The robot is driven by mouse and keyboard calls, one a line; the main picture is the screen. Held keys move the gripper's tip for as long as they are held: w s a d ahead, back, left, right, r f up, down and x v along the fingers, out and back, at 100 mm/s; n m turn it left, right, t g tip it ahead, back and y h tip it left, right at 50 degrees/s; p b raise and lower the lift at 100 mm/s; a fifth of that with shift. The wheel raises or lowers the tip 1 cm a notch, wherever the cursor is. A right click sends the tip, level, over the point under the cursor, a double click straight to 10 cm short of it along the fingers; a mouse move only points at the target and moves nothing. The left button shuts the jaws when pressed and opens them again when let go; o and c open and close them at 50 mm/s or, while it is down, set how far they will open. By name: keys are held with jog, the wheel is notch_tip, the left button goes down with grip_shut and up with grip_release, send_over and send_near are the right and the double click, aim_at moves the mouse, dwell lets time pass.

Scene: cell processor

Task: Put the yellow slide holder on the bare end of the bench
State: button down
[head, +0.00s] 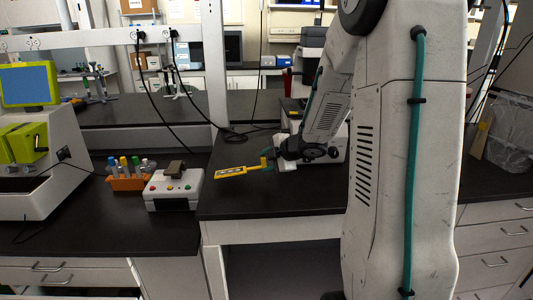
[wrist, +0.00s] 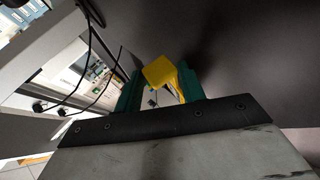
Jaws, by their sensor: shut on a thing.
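The yellow slide holder (head: 230,172) is a flat yellow frame with a raised end block, pointing left from my gripper (head: 267,161) in the head view. My gripper is shut on that block. In the wrist view, the yellow block (wrist: 158,71) sits between the green fingers of my gripper (wrist: 162,88). The holder is over the near left part of the dark bench top (head: 300,200). I cannot tell whether it touches the surface or is held just above it. The rest of the holder is mostly hidden in the wrist view.
On the left bench stand an orange rack (head: 127,183) with several tubes and a white box (head: 173,190) with coloured buttons. A white machine with a blue screen (head: 28,84) is at far left. The bench top in front of my gripper is clear.

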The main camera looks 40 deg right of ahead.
jog(key=shift+f, duration=0.65)
jog(key=c, duration=0.8)
grip_release()
jog(key=shift+o, duration=0.2)
jog(key=a+v, duration=0.1)
jog(key=v, duration=0.7)
jog(key=shift+d, duration=0.45)
